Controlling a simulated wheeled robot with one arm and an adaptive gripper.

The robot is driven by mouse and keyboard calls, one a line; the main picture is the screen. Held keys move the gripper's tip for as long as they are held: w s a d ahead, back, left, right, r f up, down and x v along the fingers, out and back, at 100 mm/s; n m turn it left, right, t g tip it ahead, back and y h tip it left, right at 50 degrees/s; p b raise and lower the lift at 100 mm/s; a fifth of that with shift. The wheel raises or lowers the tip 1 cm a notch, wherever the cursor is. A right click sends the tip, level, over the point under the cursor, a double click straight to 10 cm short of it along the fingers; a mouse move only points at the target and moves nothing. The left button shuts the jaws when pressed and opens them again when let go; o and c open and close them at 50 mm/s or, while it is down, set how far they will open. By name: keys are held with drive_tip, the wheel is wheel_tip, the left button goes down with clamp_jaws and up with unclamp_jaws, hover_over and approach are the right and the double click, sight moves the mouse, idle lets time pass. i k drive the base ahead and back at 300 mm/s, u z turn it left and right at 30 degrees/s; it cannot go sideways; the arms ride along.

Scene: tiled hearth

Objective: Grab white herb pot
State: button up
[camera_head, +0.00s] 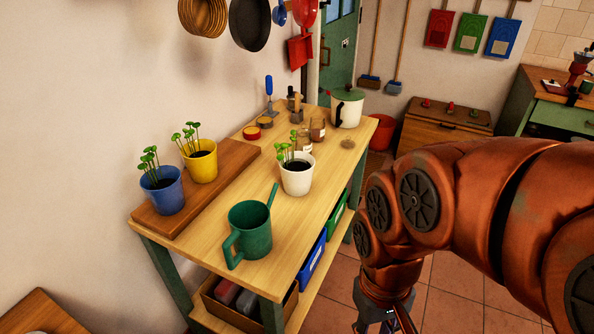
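The white herb pot (297,179) stands upright on the wooden table, with dark soil and small green seedlings. My gripper (392,326) shows only partly at the bottom edge, below my copper-coloured arm, to the right of the table and apart from the pot. Its fingertips are cut off by the frame, so I cannot tell if it is open or shut.
A green watering can (250,229) stands in front of the pot. A blue pot (163,192) and a yellow pot (201,161) stand on a raised board (215,186) at left. Jars and a white lidded pot (347,110) stand behind. The table's right front is bare.

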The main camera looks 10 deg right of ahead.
sight(296, 168)
drive_tip(key=k, duration=0.5)
drive_tip(key=z, duration=0.95)
drive_tip(key=i, duration=1.1)
drive_tip(key=u, duration=2.2)
